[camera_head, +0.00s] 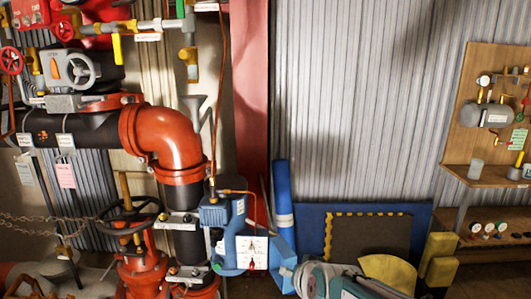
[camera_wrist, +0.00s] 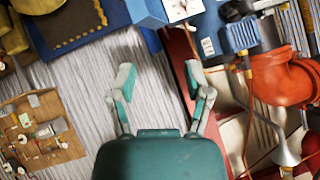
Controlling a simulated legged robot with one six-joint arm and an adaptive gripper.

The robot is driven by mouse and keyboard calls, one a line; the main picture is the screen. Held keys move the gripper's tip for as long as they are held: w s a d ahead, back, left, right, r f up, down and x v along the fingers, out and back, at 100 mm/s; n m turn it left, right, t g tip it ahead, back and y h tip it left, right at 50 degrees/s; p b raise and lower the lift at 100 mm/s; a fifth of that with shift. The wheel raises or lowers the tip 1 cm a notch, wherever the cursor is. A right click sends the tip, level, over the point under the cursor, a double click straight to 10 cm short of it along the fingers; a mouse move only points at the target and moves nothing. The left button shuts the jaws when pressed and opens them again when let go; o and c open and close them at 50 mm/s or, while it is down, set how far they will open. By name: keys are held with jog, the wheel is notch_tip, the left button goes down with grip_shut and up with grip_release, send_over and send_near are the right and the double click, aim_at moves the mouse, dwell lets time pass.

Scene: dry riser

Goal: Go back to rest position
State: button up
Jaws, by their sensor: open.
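My gripper (camera_wrist: 160,78) is open and empty in the wrist view. Its two grey-green fingers stand apart, with the grey corrugated wall and a red post behind them. Nothing lies between the fingertips. In the head view, a teal and grey part at the bottom edge, right of the blue pump, looks like part of my gripper; its fingers cannot be made out clearly there. The picture of the wrist view is turned, with the pump and pipe at the upper right.
An orange pipe elbow (camera_head: 170,140), a black handwheel (camera_head: 130,218) and a blue pump (camera_head: 230,235) stand at left. A red post (camera_head: 249,80) rises behind. A wooden panel (camera_head: 480,60) with gauges and shelf is at right. The corrugated wall (camera_head: 360,100) between is bare.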

jog(key=s+d+n+g+h, duration=0.1)
jog(key=s+d, duration=0.3)
jog(key=s, duration=0.5)
jog(key=s+d+n+g+h, duration=0.1)
jog(key=s+d+g, duration=0.2)
jog(key=s, duration=0.7)
jog(key=shift+s+d+r+g, duration=0.2)
jog(key=shift+d+r+g, duration=0.15)
jog(key=shift+d, duration=0.6)
jog(key=shift+c, duration=0.5)
jog(key=shift+a, duration=0.1)
